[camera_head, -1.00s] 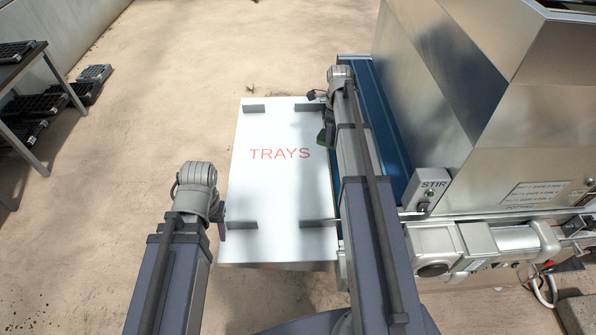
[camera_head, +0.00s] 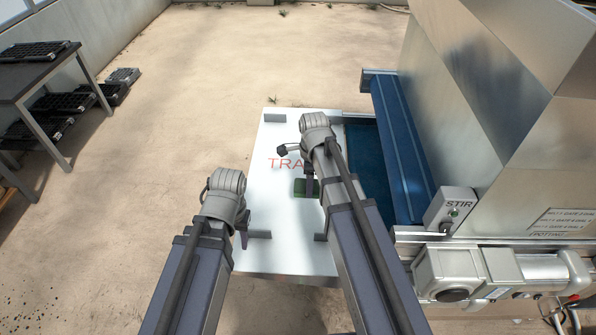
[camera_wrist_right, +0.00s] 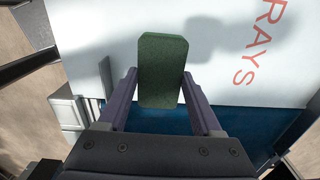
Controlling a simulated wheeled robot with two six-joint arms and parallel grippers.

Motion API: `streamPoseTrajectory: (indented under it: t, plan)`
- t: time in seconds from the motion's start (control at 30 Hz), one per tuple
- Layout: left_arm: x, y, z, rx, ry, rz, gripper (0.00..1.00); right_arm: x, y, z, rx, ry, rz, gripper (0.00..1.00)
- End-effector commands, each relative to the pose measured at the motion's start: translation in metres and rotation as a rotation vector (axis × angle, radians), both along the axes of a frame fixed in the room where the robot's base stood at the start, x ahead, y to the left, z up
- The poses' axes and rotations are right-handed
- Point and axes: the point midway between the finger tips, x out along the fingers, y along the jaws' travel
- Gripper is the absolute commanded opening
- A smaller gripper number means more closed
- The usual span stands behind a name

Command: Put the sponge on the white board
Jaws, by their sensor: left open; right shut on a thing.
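The white board (camera_head: 268,205) with red TRAYS lettering lies in the middle of the head view; my right arm covers part of the lettering. My right gripper (camera_head: 308,184) is shut on the green sponge (camera_head: 299,188) over the board's right half. In the right wrist view the sponge (camera_wrist_right: 163,70) sits between the two fingers of the right gripper (camera_wrist_right: 159,88). A shadow falls on the board apart from the sponge, so the sponge appears raised above it. My left gripper (camera_head: 242,232) is open and empty at the board's left edge.
The metal seeder hopper (camera_head: 480,90), blue belt (camera_head: 402,150) and STIR box (camera_head: 450,208) stand right. A table (camera_head: 40,75) with black trays is far left.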

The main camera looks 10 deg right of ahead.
Motion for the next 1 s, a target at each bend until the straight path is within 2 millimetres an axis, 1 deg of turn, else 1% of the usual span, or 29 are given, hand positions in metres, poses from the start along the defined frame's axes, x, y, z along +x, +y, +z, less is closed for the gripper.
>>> streamPoseTrajectory:
  t: [0.03, 0.1, 0.27, 0.37, 0.6, 0.7, 0.77, 0.93, 1.0]
  plan:
    - [0.000, 0.000, 0.000, 0.000, 0.000, 0.000, 0.50, -0.004, 0.005, 0.000, 0.000, 0.000, 0.015, 0.22]
    - [0.000, 0.000, 0.000, 0.000, 0.000, 0.000, 0.50, -0.005, 0.007, 0.000, 0.000, 0.000, 0.023, 0.22]
    - [0.000, 0.000, -0.004, 0.000, 0.000, 0.000, 0.50, -0.005, 0.007, -0.004, 0.000, 0.000, 0.024, 0.22]
    - [0.000, 0.000, -0.013, 0.000, 0.000, 0.000, 0.50, -0.005, 0.007, -0.013, 0.000, 0.000, 0.023, 0.22]
    - [0.000, 0.000, -0.051, 0.000, 0.000, 0.000, 0.50, -0.004, 0.007, -0.051, 0.000, 0.000, 0.022, 0.22]
    - [0.000, 0.000, -0.062, 0.000, 0.000, 0.000, 0.50, -0.004, 0.007, -0.062, 0.000, 0.000, 0.022, 0.22]
    - [0.000, 0.000, -0.065, 0.000, 0.000, 0.000, 0.50, -0.004, 0.007, -0.065, 0.000, 0.000, 0.022, 0.22]
    - [0.000, 0.000, -0.064, 0.000, 0.000, 0.000, 0.50, -0.004, 0.007, -0.064, 0.000, 0.000, 0.022, 0.22]
    - [0.000, 0.000, -0.068, 0.000, 0.000, 0.000, 0.50, -0.004, 0.007, -0.068, 0.000, 0.000, 0.022, 0.22]
